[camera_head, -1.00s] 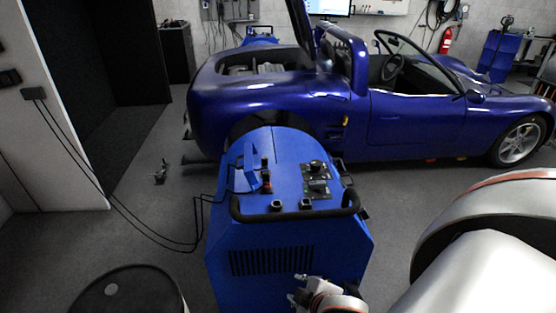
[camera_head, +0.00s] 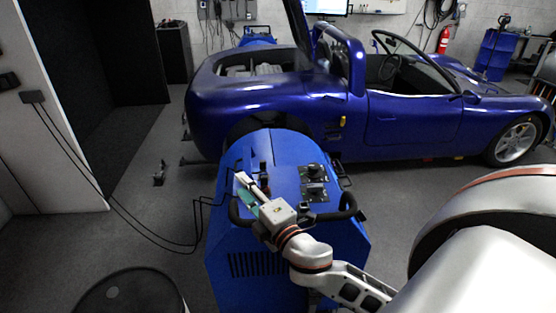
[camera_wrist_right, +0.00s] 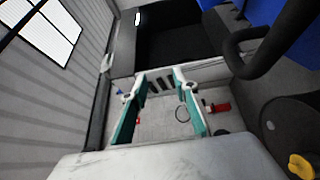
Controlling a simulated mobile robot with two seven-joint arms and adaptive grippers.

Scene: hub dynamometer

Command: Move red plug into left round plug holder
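The red plug (camera_head: 265,185) stands on top of the blue dynamometer (camera_head: 285,150), partly covered by my right gripper. My right gripper (camera_head: 246,186) is over the left part of the dynamometer top, just left of the plug. In the right wrist view its two teal fingers (camera_wrist_right: 158,80) are apart with nothing between them, and the plug cannot be made out there. The left round plug holder is hidden behind my right gripper's body; the right holder (camera_head: 306,207) shows beside it. My left gripper is not in view.
A black handle bar (camera_head: 345,210) runs along the dynamometer's front edge; it is close in the right wrist view (camera_wrist_right: 250,52). A control panel (camera_head: 314,182) sits right of the plug. A blue car (camera_head: 420,115) stands behind. A black barrel (camera_head: 130,293) is at front left.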

